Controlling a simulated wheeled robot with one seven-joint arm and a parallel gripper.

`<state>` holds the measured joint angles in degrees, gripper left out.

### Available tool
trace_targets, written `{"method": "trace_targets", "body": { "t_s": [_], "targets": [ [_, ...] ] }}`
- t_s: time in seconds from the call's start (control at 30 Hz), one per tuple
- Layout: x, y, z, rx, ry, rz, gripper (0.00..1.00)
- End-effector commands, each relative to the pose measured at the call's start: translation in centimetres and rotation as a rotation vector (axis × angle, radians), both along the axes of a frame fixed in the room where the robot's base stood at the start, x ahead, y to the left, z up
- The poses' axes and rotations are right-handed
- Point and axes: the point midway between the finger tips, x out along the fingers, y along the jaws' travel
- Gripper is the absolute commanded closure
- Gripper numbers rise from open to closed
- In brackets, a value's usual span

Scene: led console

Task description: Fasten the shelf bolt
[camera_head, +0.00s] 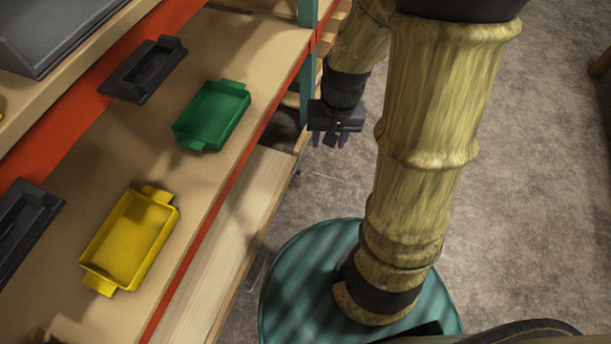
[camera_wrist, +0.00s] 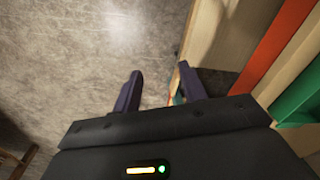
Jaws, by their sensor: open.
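My gripper (camera_head: 329,139) hangs beside the shelf's teal upright post (camera_head: 306,75) in the head view, just off the shelf's right edge. In the wrist view its two dark purple fingers (camera_wrist: 160,78) are apart, with grey floor between them and nothing held. The right finger is close to the end of a pale wooden board (camera_wrist: 212,35) of the shelf. I cannot make out the shelf bolt clearly; a small detail beside the right finger is too small and partly hidden to identify.
The upper shelf (camera_head: 200,165) holds a green tray (camera_head: 212,115), a yellow tray (camera_head: 130,240) and dark brackets. A lower pale board (camera_head: 235,235) juts out below the red beam (camera_head: 205,230). My arm crosses the head view; the floor (camera_head: 540,200) to the right is clear.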

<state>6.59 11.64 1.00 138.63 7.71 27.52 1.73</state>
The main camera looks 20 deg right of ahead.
Motion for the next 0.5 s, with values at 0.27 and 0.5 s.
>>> {"method": "trace_targets", "body": {
  "t_s": [0.27,0.5],
  "targets": [
    [2.9,-2.4,-9.5,0.189,0.261,-0.346,0.58],
    [5.0,-4.1,-17.2,0.398,0.457,-0.627,0.58]
  ]
}}
